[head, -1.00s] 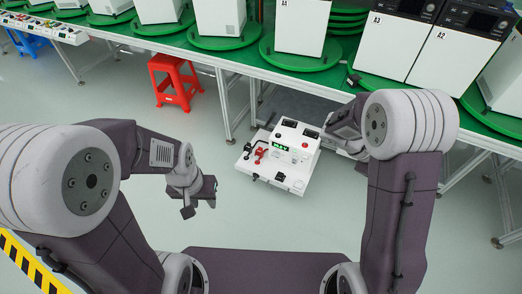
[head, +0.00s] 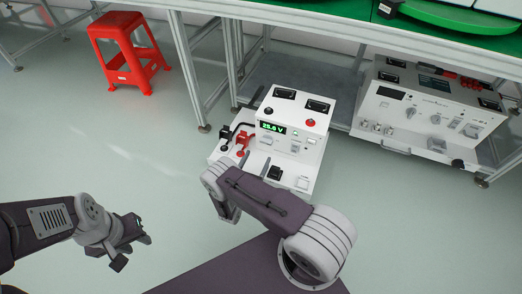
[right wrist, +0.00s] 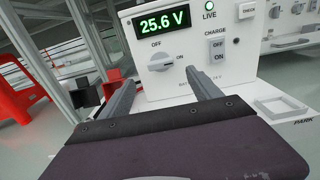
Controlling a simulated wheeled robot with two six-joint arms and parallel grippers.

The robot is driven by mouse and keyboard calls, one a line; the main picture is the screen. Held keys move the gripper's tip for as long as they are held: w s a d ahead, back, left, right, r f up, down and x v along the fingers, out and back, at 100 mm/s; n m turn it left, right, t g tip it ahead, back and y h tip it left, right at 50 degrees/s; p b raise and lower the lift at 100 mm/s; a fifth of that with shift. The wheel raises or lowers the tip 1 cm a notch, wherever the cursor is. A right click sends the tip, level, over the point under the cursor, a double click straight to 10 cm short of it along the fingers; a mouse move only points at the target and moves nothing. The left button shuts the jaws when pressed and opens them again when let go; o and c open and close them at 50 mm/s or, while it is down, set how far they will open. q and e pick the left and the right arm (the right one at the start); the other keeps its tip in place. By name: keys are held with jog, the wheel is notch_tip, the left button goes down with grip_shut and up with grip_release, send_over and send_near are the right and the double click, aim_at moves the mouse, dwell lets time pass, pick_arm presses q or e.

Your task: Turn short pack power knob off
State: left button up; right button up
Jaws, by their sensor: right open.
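The short pack (head: 311,125) is a white box with a lit green display reading 25.6 V. Its power knob (right wrist: 163,64) is pale, between OFF at upper left and ON at right, its bar lying nearly level toward ON. The green LIVE lamp (right wrist: 209,6) is lit. My right gripper (right wrist: 160,82) is open and empty, its fingers pointing at the panel, one each side below the knob; I cannot tell whether they touch the panel. In the head view my right arm hides part of the pack's front. My left gripper (head: 133,242) is open and empty over the floor.
A wider white unit (head: 425,104) with several knobs stands under the bench at right. A red stool (head: 128,50) stands at upper left. Black and red connectors (head: 240,138) sit at the pack's left. A CHARGE switch (right wrist: 218,49) is right of the knob.

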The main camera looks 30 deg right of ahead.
aim_at(265, 143)
jog(key=b+x, duration=0.4)
jog(key=x, duration=0.4)
jog(key=shift+s+b, duration=0.1)
jog(key=shift+b, duration=0.2)
jog(key=shift+w+d+r, duration=0.2)
jog(key=shift+w+d, duration=0.25)
jog(key=shift+d, duration=0.05)
jog(key=c, duration=1.4)
